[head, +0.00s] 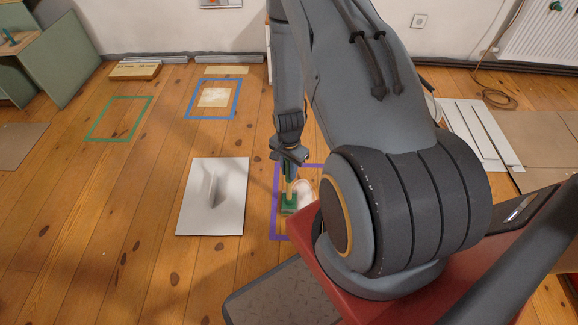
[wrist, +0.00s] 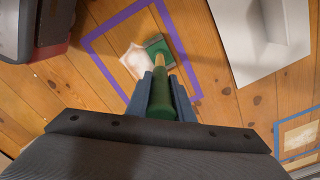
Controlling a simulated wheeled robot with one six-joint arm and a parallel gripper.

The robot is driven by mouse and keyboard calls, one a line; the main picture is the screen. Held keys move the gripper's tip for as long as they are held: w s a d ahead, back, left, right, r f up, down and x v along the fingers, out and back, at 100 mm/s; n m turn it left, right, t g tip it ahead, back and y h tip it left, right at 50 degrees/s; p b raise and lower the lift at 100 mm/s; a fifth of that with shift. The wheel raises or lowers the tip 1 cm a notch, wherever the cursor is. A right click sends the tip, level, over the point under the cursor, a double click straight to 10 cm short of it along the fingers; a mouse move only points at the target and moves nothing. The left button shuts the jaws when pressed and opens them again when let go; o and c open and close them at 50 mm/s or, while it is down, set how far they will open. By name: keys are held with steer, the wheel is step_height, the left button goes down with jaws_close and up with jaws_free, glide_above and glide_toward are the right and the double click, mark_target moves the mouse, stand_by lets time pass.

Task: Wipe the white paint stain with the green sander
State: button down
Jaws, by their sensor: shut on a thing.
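The green sander (head: 289,203) has a flat green head and an upright handle. It stands on the wood floor inside the purple tape frame (head: 275,210), beside the white paint stain (head: 303,190). In the wrist view the green sander (wrist: 158,52) touches or overlaps the right edge of the white stain (wrist: 134,60); which I cannot tell. My gripper (wrist: 161,88) is shut on the sander's handle from above. In the head view my gripper (head: 290,160) is above the frame, and my arm hides part of the frame and stain.
A white board (head: 230,215) with a raised piece lies left of the purple frame. A blue tape frame (head: 190,108) holding a pale patch (head: 214,97) and a green tape frame (head: 92,130) lie farther back. A cardboard-coloured block (head: 135,70) is by the wall. Bare floor lies between them.

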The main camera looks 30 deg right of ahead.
steer(key=shift+s+d+p, duration=1.8)
steer(key=shift+s+d, duration=2.2)
steer(key=shift+d, duration=1.75)
steer(key=shift+w+a, duration=1.35)
steer(key=shift+a, duration=0.55)
steer(key=shift+w+a, duration=1.4)
steer(key=shift+a, duration=0.55)
steer(key=shift+w+a, duration=1.35)
steer(key=shift+a, duration=0.55)
steer(key=shift+r, duration=0.1)
